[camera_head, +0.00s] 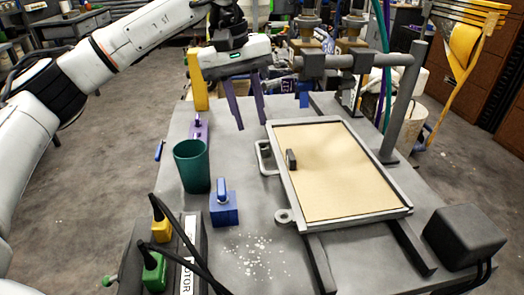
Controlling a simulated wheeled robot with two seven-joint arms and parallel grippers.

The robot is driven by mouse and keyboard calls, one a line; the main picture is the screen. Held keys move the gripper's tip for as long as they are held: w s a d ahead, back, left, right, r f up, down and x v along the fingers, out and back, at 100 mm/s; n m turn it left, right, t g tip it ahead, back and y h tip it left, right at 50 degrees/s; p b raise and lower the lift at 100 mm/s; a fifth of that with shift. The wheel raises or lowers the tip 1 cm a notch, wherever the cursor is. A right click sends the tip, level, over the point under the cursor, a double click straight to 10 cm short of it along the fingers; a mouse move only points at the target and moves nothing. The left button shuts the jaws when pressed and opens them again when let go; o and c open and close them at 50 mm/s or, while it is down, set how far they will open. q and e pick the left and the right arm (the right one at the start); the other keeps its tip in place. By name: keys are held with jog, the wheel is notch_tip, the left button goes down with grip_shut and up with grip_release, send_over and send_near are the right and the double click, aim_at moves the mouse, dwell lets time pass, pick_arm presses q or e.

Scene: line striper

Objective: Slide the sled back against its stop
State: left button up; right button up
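The sled looks to be the grey-framed tray (408,210) with a tan panel inside, lying on dark rails (410,247) across the grey table. A small dark block (291,159) stands on the panel near its left edge. A grey loop handle (263,157) sticks out from the frame's left side, and a ring lug (284,216) is at its near left corner. My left gripper (251,126) is open and empty, its purple fingers pointing down above the table, behind and left of the handle. I cannot make out which part is the stop. My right gripper is not in view.
A grey bar (355,61) on a post (405,105) spans behind the tray. A green cup (192,166), a blue block with a lever (224,208) and a yellow post (197,82) stand left. A dark box (465,237) sits right. Cables and plugs are at front left.

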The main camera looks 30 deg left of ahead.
aim_at(260, 157)
pick_arm(q)
jog(key=f, duration=0.3)
jog(key=d+f, duration=0.1)
jog(key=f, duration=0.2)
jog(key=w+f+b, duration=0.1)
jog(key=f, duration=0.2)
jog(key=shift+d+f, duration=0.1)
jog(key=shift+d, duration=0.1)
grip_shut()
